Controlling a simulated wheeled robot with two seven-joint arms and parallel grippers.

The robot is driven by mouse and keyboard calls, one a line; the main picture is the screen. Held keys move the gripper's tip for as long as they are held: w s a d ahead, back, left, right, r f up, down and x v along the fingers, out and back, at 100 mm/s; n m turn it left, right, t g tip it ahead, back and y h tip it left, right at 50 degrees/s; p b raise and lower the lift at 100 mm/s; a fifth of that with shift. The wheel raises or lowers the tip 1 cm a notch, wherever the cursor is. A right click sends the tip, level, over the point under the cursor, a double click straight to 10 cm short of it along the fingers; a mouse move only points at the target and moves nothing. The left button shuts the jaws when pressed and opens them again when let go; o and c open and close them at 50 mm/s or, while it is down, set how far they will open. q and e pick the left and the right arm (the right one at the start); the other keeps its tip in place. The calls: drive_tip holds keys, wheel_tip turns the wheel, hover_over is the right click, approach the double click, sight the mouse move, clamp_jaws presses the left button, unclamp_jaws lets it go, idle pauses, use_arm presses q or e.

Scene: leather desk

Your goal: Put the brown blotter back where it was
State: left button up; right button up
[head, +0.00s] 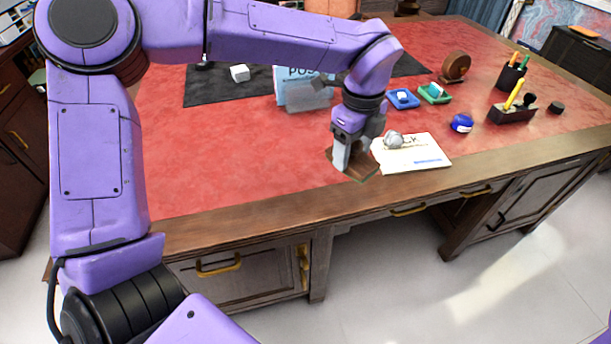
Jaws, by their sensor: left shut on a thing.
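My left gripper (352,160) points down over the front edge of the red desk top. It is shut on a brown, flat-looking piece that I take for the brown blotter (360,174). Its upper part is hidden by the fingers. I cannot tell whether it touches the desk or hangs just above it. It is just left of a white printed sheet (425,152) with a grey lump (393,139) on it. My right gripper is out of view.
A blue piece (403,98) and a green piece (435,93) lie behind the sheet. A blue jar (462,123), a dark pen holder (512,113) and a brown round object (456,66) stand right. A dark mat (215,92) lies back left. The red surface left of the gripper is clear.

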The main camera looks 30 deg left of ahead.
use_arm(q)
drive_tip(key=n, duration=0.3)
drive_tip(key=n+b, duration=0.1)
drive_tip(key=n, duration=0.3)
drive_tip(key=shift+d+r, duration=0.15)
drive_tip(key=shift+r, duration=0.05)
drive_tip(key=n, duration=0.5)
drive_tip(key=shift+s+r, duration=0.15)
drive_tip(key=shift+r, duration=0.15)
drive_tip(key=shift+n, duration=0.4)
drive_tip(key=w+a+f+p, duration=0.1)
drive_tip(key=a+f, duration=0.2)
drive_tip(key=a, duration=0.1)
drive_tip(key=w+a+f+p, duration=0.1)
drive_tip(key=a+f, duration=0.2)
drive_tip(key=a, duration=0.2)
drive_tip(key=w+a+f+p, duration=0.1)
drive_tip(key=a+f, duration=0.3)
drive_tip(key=shift+w+a, duration=0.2)
wheel_tip(320, 180, down, 3)
drive_tip(key=shift+r, duration=0.15)
drive_tip(key=shift+f, duration=0.2)
drive_tip(key=o, duration=0.9)
drive_tip(key=shift+f, duration=0.1)
drive_tip(key=shift+o, duration=0.2)
